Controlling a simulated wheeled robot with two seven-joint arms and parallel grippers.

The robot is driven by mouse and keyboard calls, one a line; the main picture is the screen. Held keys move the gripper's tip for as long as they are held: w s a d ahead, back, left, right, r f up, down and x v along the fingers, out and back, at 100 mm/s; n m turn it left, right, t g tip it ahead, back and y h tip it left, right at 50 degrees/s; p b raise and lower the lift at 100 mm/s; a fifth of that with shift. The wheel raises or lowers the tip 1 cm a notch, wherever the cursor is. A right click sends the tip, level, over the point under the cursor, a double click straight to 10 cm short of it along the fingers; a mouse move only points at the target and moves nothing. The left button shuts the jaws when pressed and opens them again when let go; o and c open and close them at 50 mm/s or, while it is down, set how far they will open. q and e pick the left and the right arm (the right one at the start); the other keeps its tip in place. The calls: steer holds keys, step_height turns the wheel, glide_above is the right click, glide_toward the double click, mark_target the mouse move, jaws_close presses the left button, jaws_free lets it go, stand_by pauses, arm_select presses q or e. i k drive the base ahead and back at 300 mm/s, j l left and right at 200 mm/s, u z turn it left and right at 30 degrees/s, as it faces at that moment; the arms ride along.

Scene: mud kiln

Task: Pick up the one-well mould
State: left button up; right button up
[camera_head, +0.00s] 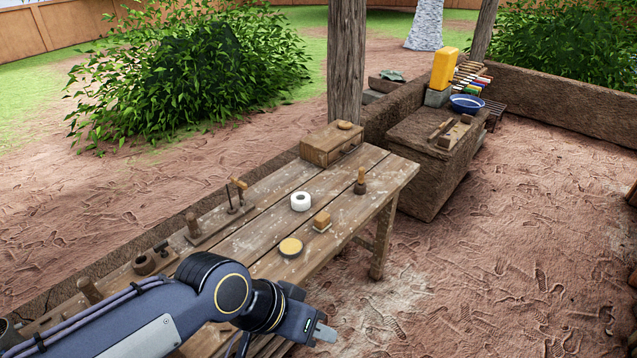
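I cannot tell for sure which thing is the one-well mould. On the clay block at the back right, a small brown block (445,141) and a long wooden piece (440,130) lie side by side, too small to show a well. On the wooden table (265,235), a small wooden block (322,219) sits near the right edge. My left gripper (322,333) is at the bottom, beyond the table's near right edge, over the ground. Its fingers are seen nearly edge-on, so their opening is unclear. My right gripper is not in view.
The table also holds a white ring (300,201), a yellow-topped round tin (291,246), a wooden peg (360,182), a wooden box (330,145) and tools along the left. A post (347,60) stands behind. A blue basin (467,103) is at back right. The ground at right is open.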

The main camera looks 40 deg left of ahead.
mark_target(301, 201)
steer(key=i+u, duration=0.3)
steer(key=i, duration=0.25)
steer(key=i+l+u, duration=0.3)
steer(key=i, duration=0.2)
steer(key=i+u, duration=0.2)
steer(key=u, duration=0.3)
steer(key=i+l+u, duration=0.1)
steer(key=u, duration=0.4)
steer(key=i+l+u, duration=0.2)
steer(key=u, duration=0.3)
steer(key=i+l+u, duration=0.25)
steer(key=u, duration=0.2)
steer(key=i+l+u, duration=0.2)
steer(key=u, duration=0.25)
steer(key=i+l+u, duration=0.15)
steer(key=l+u, duration=0.25)
